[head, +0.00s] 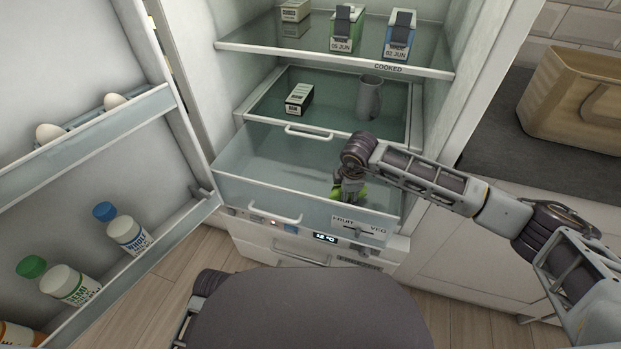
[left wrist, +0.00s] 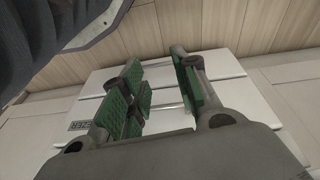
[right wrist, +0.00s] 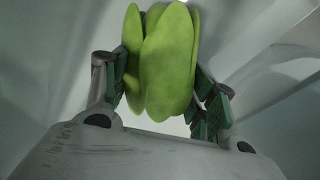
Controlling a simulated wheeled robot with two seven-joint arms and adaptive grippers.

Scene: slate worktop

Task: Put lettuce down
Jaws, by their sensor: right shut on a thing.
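The lettuce (right wrist: 168,62) is bright green and leafy, and it fills the space between the fingers of my right gripper (right wrist: 165,95) in the right wrist view. In the head view my right gripper (head: 350,187) reaches down into the open fruit and veg drawer (head: 262,160), and a bit of the lettuce (head: 362,192) shows at its fingers. I cannot tell whether the lettuce touches the drawer floor. My left gripper (left wrist: 160,95) is open and empty in the left wrist view, in front of white drawer fronts. Its fingers are not seen in the head view.
The fridge door (head: 100,125) stands open at left with eggs and bottles. Above the drawer, a glass shelf (head: 330,58) holds cartons. A wooden bread bin (head: 575,100) is on the worktop at right.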

